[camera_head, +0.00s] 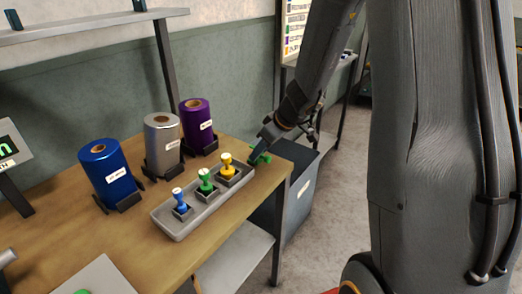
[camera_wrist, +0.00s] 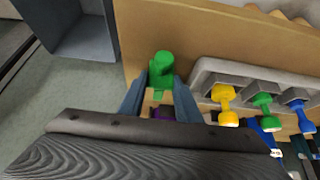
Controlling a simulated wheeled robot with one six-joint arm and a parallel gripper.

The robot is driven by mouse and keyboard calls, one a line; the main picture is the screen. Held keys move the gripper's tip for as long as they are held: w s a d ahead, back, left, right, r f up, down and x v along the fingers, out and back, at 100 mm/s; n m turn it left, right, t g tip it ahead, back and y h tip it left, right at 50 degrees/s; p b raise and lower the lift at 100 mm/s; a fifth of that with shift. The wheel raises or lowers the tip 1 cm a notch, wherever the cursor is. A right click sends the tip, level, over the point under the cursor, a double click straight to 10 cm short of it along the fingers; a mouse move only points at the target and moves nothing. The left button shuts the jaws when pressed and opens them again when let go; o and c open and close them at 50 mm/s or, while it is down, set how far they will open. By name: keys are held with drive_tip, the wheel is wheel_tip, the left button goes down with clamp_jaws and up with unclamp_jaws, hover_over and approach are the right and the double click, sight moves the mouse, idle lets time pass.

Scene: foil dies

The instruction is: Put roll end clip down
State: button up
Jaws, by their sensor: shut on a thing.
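My gripper (camera_wrist: 160,85) is shut on a green clip-like piece, which I take to be the roll end clip (camera_wrist: 162,66). In the head view my gripper (camera_head: 259,150) is at the right end of the wooden table (camera_head: 120,245), and the green clip (camera_head: 262,158) shows partly behind the fingers. In the wrist view the clip is over the table near its edge, left of the grey tray (camera_wrist: 202,78). I cannot tell whether it touches the tabletop.
The tray holds blue (camera_head: 179,200), green (camera_head: 206,181) and yellow (camera_head: 227,164) handled dies. Blue (camera_head: 108,175), silver (camera_head: 162,145) and purple (camera_head: 197,127) foil rolls stand behind on dark holders. A grey bin (camera_head: 298,195) stands beyond the table's right edge.

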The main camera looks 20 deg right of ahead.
drive_tip(key=shift+f, duration=0.15)
drive_tip(key=o, duration=0.8)
drive_tip(key=shift+b, duration=0.3)
drive_tip(key=shift+c, duration=0.2)
drive_tip(key=o, duration=0.4)
drive_tip(key=shift+p, duration=0.3)
